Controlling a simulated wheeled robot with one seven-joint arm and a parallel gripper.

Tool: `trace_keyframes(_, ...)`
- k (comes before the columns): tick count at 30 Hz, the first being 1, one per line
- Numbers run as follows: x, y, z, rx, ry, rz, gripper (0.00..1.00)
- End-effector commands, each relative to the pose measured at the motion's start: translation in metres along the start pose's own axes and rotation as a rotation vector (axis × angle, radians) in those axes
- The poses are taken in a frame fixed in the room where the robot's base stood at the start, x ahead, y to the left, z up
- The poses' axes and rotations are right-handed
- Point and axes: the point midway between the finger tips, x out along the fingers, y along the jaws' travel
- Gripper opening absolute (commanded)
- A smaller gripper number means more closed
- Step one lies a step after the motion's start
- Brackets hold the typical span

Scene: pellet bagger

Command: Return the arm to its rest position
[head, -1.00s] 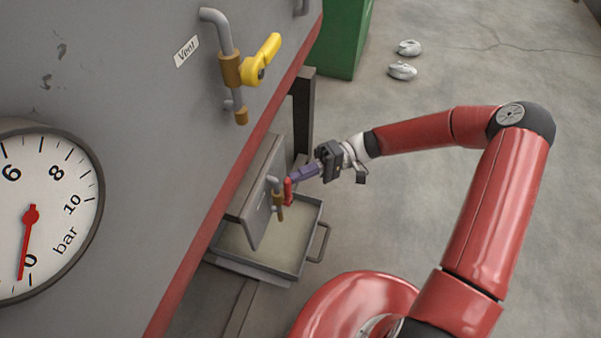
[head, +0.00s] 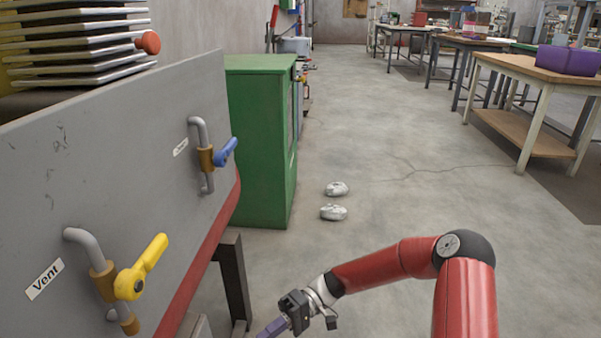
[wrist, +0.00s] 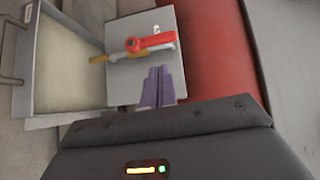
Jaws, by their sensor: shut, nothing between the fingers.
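My red arm (head: 466,295) reaches forward and then bends back to the left, low in the head view. My gripper (head: 268,333) is at the bottom edge there, partly cut off. In the wrist view my gripper's purple fingers (wrist: 158,87) are together and empty. Just beyond them is a red valve handle (wrist: 150,42) on a brass valve, on a grey plate (wrist: 140,75). A small gap seems to show between the fingertips and the handle.
A tray (wrist: 68,117) of pale material lies beside the plate. A grey machine panel carries a yellow Vent lever (head: 142,268) and a blue lever (head: 225,152). A green cabinet (head: 262,140) and two white shoe-like objects (head: 334,211) stand beyond. Open floor lies to the right.

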Motion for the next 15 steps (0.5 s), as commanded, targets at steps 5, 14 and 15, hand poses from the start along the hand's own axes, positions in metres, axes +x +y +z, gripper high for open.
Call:
trace_keyframes(5,-0.007,-0.016,0.022,0.078,-0.053,0.245,0.0)
trace_keyframes(14,-0.043,-0.059,0.073,0.235,-0.023,0.759,0.0)
trace_keyframes(15,-0.049,-0.067,0.08,0.249,-0.004,0.824,0.0)
